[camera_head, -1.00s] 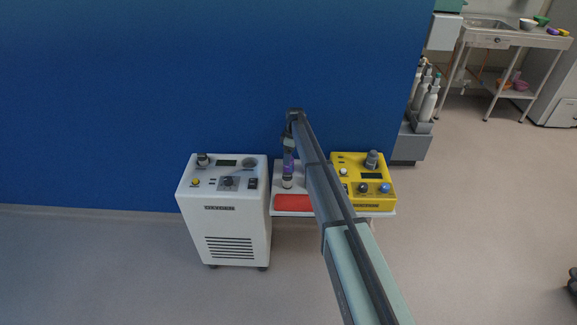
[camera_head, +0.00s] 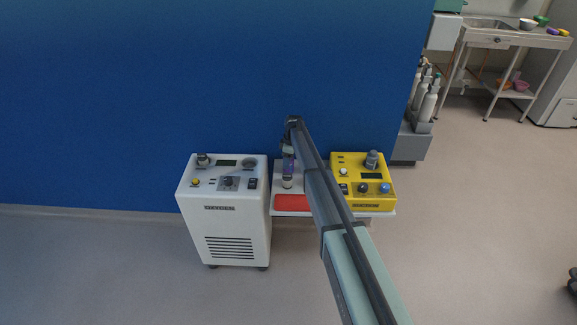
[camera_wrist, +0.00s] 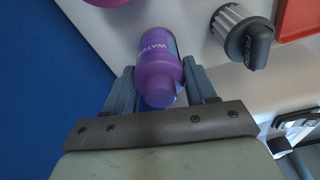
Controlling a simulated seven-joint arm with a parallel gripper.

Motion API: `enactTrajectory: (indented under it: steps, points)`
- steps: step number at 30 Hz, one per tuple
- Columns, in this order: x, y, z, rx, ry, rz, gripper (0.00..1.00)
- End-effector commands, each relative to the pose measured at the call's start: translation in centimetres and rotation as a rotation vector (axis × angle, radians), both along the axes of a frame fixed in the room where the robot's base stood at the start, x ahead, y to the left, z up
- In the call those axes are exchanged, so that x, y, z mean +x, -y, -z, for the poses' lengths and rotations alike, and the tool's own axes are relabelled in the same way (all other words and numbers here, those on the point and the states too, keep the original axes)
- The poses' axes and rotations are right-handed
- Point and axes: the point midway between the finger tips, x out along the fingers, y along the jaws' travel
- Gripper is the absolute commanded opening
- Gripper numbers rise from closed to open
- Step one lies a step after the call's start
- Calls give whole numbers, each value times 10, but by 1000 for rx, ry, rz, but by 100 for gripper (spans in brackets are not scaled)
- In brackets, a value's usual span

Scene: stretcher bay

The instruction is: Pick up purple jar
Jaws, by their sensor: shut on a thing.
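The purple jar (camera_wrist: 158,72), a bottle-shaped container with white lettering along its side, sits between the two fingers of my gripper (camera_wrist: 161,84) in the wrist view. The fingers are shut on it near its shoulder, one on each side. In the head view my gripper (camera_head: 288,150) points down over the small white table (camera_head: 279,180), and a little of the purple shows below it. Whether the jar's base touches the table cannot be told.
A grey-capped ribbed container (camera_wrist: 244,36) stands close to the jar. A red mat (camera_head: 292,203) lies at the table's front. A white oxygen unit (camera_head: 225,222) is on the left, a yellow device (camera_head: 352,175) on the right, and a blue wall (camera_head: 150,100) behind.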

Motion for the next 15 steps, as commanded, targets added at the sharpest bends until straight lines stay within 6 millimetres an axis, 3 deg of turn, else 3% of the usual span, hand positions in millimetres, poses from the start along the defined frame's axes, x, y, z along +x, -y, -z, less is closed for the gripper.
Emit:
enactTrajectory:
  steps: [6, 15]
  points:
    - [0, 0, 0, 0, 0, 0, 20]
    - [0, 0, -7, 0, 1, 0, 20]
